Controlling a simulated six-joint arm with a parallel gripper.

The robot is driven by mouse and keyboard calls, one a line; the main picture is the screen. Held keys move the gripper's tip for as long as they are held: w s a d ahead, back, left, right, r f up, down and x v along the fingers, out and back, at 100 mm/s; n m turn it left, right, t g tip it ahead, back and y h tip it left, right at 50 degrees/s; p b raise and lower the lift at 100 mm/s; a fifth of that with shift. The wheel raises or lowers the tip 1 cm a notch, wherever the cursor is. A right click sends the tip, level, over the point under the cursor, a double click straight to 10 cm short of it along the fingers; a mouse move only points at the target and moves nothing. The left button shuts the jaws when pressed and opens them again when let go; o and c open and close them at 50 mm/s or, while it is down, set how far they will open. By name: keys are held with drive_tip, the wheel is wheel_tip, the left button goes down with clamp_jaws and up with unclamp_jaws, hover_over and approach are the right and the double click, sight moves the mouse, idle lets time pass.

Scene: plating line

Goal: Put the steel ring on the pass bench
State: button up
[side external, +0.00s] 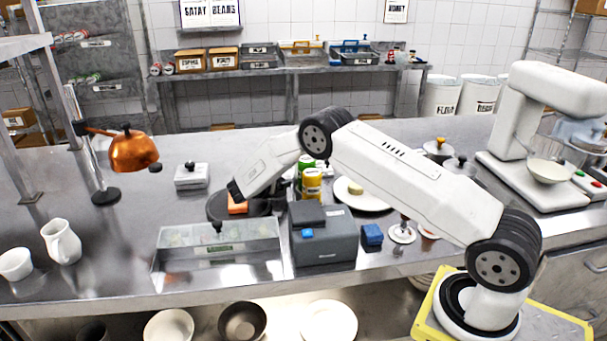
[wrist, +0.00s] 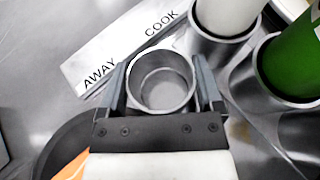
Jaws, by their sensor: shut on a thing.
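The steel ring (wrist: 161,82), a short round steel band with an open top, sits between the two fingers of my gripper (wrist: 161,76) in the wrist view. My gripper is shut on the ring. In the side external view my gripper (side external: 234,190) is tilted downward near a dark pan, and the ring is hidden there. A long steel bench (side external: 120,245) runs across the side external view under these things; I cannot tell which part is the pass bench.
A label strip (wrist: 125,52) reading AWAY and COOK lies beyond the ring. Steel holders with bottles, one green (wrist: 290,60), stand close at right. A clear-lidded box (side external: 218,247) and grey machine (side external: 322,238) stand in front.

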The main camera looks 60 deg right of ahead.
drive_tip(key=shift+f, duration=0.2)
drive_tip(key=o, duration=1)
drive_tip(key=shift+r, duration=0.1)
drive_tip(key=shift+a+r, duration=0.1)
drive_tip(key=shift+a, duration=0.05)
drive_tip(key=v, duration=1.1)
drive_tip(key=shift+a, duration=0.35)
